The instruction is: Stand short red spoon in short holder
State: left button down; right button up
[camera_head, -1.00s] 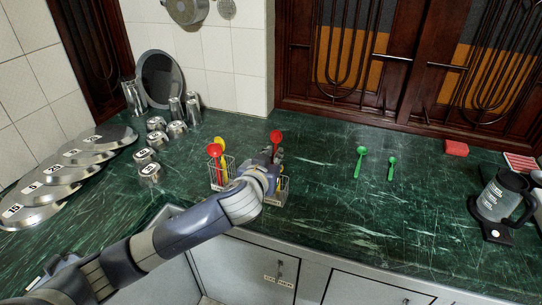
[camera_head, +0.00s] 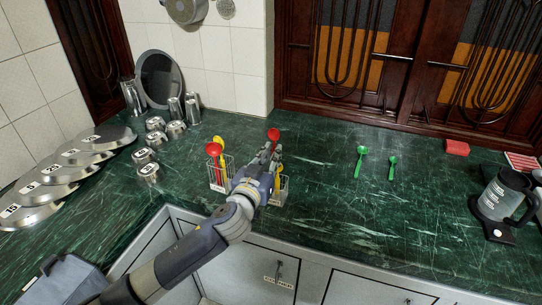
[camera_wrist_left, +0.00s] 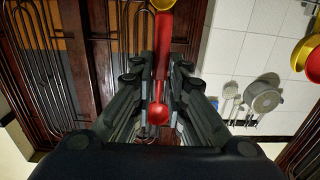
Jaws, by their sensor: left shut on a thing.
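My left gripper (camera_head: 268,154) is shut on the short red spoon (camera_head: 273,134), whose red bowl shows above the fingertips. In the left wrist view the red spoon (camera_wrist_left: 158,113) lies between the fingers of the left gripper (camera_wrist_left: 160,80). The short holder (camera_head: 281,190), a small wire basket, stands on the counter just below and right of the gripper, partly hidden by it. A yellow spoon (camera_head: 279,169) shows at that holder. Whether the red spoon's lower end is inside the holder is hidden. My right gripper is not in view.
Another wire holder (camera_head: 216,185) stands close left of the gripper with a red spoon (camera_head: 213,149) and a yellow spoon (camera_head: 219,141) upright. Two green spoons (camera_head: 360,162) (camera_head: 392,167) lie on clear counter to the right. Metal cups (camera_head: 148,171) stand at left.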

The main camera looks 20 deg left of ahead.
pick_arm(q)
notch_tip(320, 180, down, 9)
jog(key=b, duration=0.7)
jog(key=shift+r, duration=0.1)
jog(key=c, duration=1.5)
grip_release()
jog(key=shift+s+a, duration=0.15)
jog(key=shift+s, duration=4.3)
